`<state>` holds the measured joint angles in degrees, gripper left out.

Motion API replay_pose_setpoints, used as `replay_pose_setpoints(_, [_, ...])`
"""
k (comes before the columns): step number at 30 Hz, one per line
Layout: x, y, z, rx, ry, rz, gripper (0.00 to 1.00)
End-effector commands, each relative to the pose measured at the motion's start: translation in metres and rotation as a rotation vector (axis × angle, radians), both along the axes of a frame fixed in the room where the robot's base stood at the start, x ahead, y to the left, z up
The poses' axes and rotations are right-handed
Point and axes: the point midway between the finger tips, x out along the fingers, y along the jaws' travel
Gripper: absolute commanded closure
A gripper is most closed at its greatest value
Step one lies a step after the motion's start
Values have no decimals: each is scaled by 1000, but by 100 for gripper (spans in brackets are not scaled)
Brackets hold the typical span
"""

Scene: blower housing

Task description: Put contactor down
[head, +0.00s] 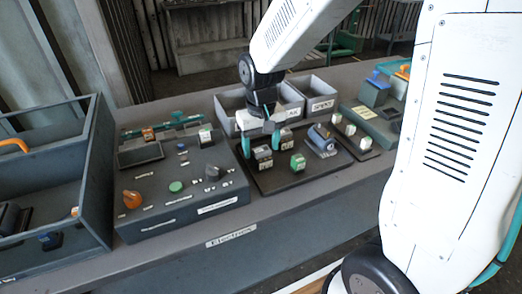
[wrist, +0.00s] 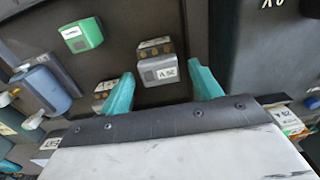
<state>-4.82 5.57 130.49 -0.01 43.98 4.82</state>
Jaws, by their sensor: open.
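My gripper (head: 261,144) is open, its two teal fingers apart, low over a dark tray (head: 275,187). In the wrist view its fingertips (wrist: 160,70) stand either side of a small grey block with a dark terminal top and a white label (wrist: 158,68), likely the contactor. Gaps show between the block and both fingers, so it is not gripped. In the head view this block (head: 262,153) appears upright on the tray under the gripper. Another similar block (wrist: 104,92) lies close beside the left finger in the wrist view.
A green block (head: 298,162) and a blue cylindrical motor-like part (head: 322,140) stand on the same tray. Grey bins (head: 319,105) are behind it. A control panel with an orange knob (head: 132,199) is to the left, then a dark high-walled box (head: 95,190).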

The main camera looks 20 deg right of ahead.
Motion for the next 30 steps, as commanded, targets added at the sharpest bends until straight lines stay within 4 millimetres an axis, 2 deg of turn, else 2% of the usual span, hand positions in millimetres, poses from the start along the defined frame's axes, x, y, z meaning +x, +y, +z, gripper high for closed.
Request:
replay_pose_setpoints(6, [1,0,50,1,-7,0,36])
replay_pose_setpoints(12, [1,0,84,0,-4,0,36])
replay_pose_setpoints(16, [0,0,96,0,-2,0,36])
replay_pose_setpoints(22, [-4,-1,103,0,-5,0,36])
replay_pose_setpoints(26, [-31,-7,119,1,-22,-2,36])
replay_pose_setpoints(30, [-87,-19,140,2,-54,-3,36])
